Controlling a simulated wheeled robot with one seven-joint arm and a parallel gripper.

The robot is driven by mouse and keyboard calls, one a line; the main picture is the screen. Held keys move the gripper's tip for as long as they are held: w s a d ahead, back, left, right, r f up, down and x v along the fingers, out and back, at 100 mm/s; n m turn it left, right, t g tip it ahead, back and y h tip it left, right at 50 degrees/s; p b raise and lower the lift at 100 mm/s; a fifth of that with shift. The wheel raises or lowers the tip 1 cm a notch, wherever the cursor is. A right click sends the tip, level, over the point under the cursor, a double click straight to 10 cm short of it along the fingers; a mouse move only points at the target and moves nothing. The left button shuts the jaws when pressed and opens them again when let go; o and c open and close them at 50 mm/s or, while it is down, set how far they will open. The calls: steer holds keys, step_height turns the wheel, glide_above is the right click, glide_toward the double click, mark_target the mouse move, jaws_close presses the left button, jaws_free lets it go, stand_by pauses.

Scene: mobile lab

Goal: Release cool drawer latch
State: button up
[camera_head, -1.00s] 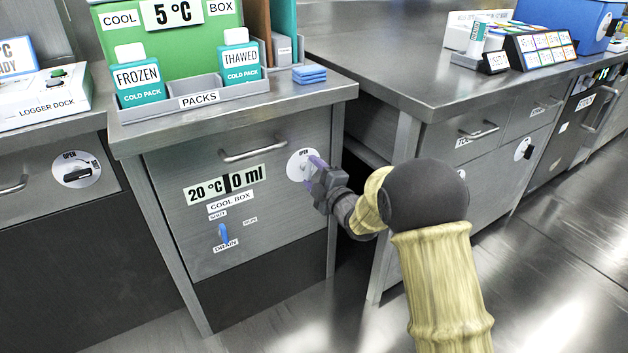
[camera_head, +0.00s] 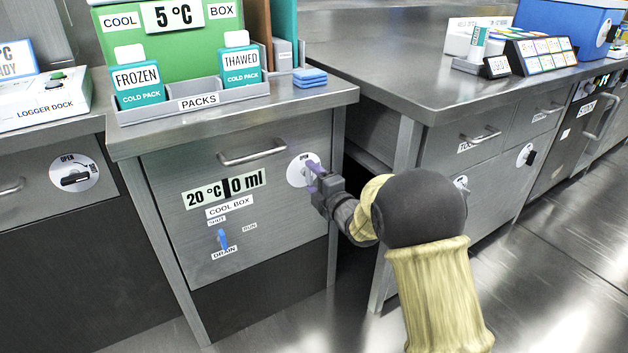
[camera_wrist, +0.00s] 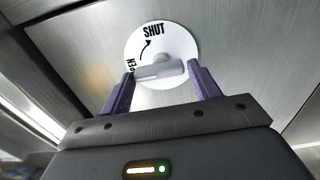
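The cool drawer (camera_head: 285,215) is a steel front with a bar handle (camera_head: 253,152) and looks closed. Its latch is a round white dial (camera_head: 296,174) at the upper right, lettered OPEN and SHUT in the wrist view, with a curved arrow. A grey latch lever (camera_wrist: 158,73) lies nearly level across the dial there. My gripper (camera_head: 313,168) is at the dial, covering its right part in the head view. In the wrist view my gripper (camera_wrist: 160,80) has its purple fingers apart, one near each end of the lever. I cannot tell whether they touch it.
A blue drain lever (camera_head: 222,239) is lower on the drawer front. Cold packs (camera_head: 138,87) and blue pads (camera_head: 310,77) stand on the counter above. A second steel counter (camera_head: 420,75) stands close on the right, beside my arm. Open floor lies at lower right.

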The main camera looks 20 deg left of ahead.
steer(key=shift+o, duration=1.3)
steer(key=shift+s+d+r+p, duration=0.1)
steer(key=shift+s+d+p, duration=0.3)
steer(key=shift+d, duration=0.15)
steer(key=p+v, duration=0.4)
steer(key=v, duration=1.2)
steer(key=shift+s, duration=0.1)
